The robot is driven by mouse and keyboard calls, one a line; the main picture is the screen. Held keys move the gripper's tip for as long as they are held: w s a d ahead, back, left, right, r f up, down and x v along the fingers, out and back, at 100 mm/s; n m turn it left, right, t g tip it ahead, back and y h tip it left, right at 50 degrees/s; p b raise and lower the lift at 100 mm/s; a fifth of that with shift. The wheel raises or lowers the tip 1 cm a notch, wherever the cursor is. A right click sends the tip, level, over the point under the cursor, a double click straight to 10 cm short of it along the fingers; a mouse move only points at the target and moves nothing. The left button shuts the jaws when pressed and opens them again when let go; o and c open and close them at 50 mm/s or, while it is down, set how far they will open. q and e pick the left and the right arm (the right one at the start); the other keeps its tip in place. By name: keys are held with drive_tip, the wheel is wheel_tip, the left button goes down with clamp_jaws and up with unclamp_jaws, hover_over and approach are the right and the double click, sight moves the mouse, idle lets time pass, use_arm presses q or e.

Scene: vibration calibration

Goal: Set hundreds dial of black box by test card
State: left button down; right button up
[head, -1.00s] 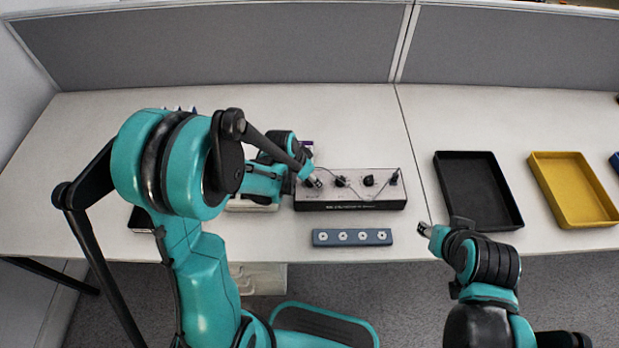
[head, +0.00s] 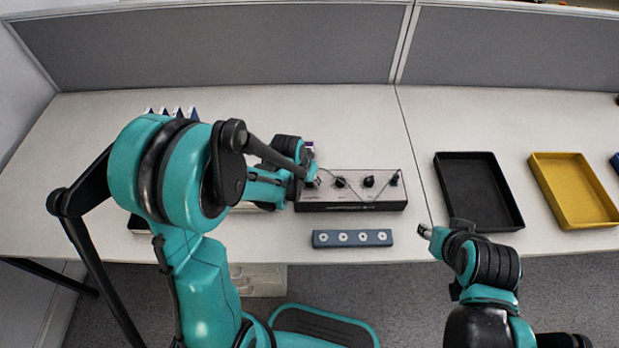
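The black box (head: 352,206) has a light top panel with a row of black dials and stands on the table in the middle of the head view. My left gripper (head: 314,182) is at the leftmost dial of the box, reaching in from the left. The wrist hides most of that dial, and whether the fingers are closed on it is too small to tell. The other dials, such as the middle one (head: 368,181), show clear of the gripper. My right gripper (head: 423,231) is at the table's front edge, away from the box; its fingers are too small to judge. I cannot make out a test card.
A blue-grey bar with several round white sockets (head: 352,238) lies in front of the box. A black tray (head: 514,222) and a yellow tray (head: 567,217) stand at right. Several small blue-and-white items (head: 178,112) are partly hidden behind my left arm. The table behind the box is clear.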

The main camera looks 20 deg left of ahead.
use_arm(q)
drive_tip(key=n, duration=0.2)
drive_tip(key=n+y, duration=0.1)
drive_tip(key=n, duration=0.1)
drive_tip(key=shift+d+n+y+b, duration=0.2)
drive_tip(key=shift+n+y+b, duration=0.1)
drive_tip(key=n+y, duration=0.1)
drive_tip(key=n, duration=0.3)
drive_tip(key=shift+n+y, duration=0.3)
drive_tip(key=shift+y, duration=0.1)
drive_tip(key=c, duration=1.2)
unclamp_jaws()
drive_tip(key=shift+d+r, duration=0.1)
drive_tip(key=v, duration=1.1)
drive_tip(key=shift+r, duration=0.4)
drive_tip(key=shift+d, duration=0.1)
